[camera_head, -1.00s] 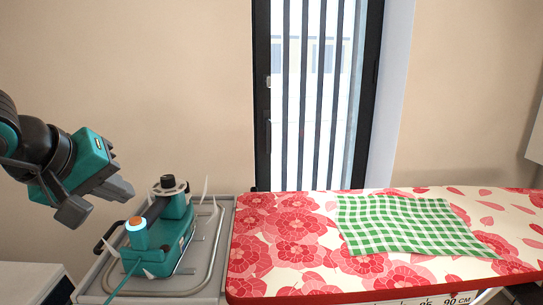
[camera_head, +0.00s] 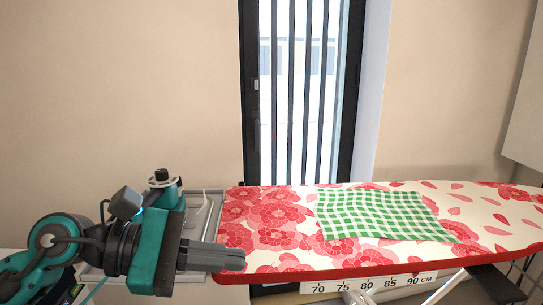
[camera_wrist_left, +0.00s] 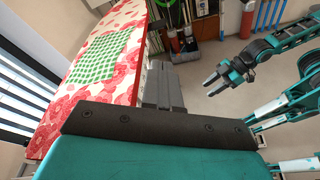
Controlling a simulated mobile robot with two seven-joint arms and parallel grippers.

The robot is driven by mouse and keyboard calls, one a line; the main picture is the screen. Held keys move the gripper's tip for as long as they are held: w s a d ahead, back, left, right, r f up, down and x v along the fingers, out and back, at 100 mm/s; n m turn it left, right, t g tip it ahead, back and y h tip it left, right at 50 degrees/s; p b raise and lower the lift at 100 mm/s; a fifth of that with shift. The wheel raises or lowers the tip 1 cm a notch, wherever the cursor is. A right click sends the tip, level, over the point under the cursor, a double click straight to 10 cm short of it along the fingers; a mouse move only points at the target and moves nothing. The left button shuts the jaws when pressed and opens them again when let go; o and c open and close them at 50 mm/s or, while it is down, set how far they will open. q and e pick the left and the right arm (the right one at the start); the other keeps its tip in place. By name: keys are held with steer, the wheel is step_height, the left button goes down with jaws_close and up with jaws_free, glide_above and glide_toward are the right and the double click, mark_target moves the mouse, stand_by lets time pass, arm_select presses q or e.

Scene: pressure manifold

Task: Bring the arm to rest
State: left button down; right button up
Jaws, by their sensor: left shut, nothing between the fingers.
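My left gripper (camera_head: 240,260) is shut and empty in the head view, its grey fingers pointing right, in front of the tray and the near left edge of the ironing board. In the left wrist view its fingers (camera_wrist_left: 163,88) lie together. The teal manifold device (camera_head: 163,190) with a dark knob on top stands behind my left wrist, which hides most of it. My right gripper (camera_wrist_left: 212,86) shows in the left wrist view with its two fingers apart and nothing between them.
The grey tray (camera_head: 208,215) is partly hidden by my arm. The ironing board (camera_head: 270,215) has a red floral cover and a green checked cloth (camera_head: 385,213) on it. A barred window (camera_head: 305,100) is behind. Open floor (camera_wrist_left: 225,50) shows right of the board in the wrist view.

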arm_select(q)
steer(key=w+a+f+m+t+y+p, duration=0.15)
steer(key=f+m+t, duration=0.3)
steer(key=m, duration=0.65)
steer(key=w+a+f+m+t+y, duration=0.1)
steer(key=a+f+m+t+y, duration=0.4)
steer(key=m, duration=0.6)
steer(key=w+a+f+m+t, duration=0.1)
steer(key=w+f+m+t, duration=0.15)
steer(key=m+t, duration=0.55)
steer(key=s+a+f+n+g+y, duration=0.2)
steer(key=s+f+n, duration=0.4)
steer(key=f, duration=0.5)
steer(key=s+a+f+n+g+y, duration=0.2)
steer(key=s+f+n+g+y, duration=0.2)
steer(key=s+f+n+g, duration=0.3)
step_height(320, 180, down, 4)
steer(key=shift+s+f+n+p, duration=0.1)
steer(key=shift+s+n+p, duration=0.2)
steer(key=shift+s+p, duration=0.1)
arm_select(e)
steer(key=shift+s+d+h, duration=0.4)
steer(key=shift+s+d, duration=0.1)
steer(key=shift+d, duration=0.3)
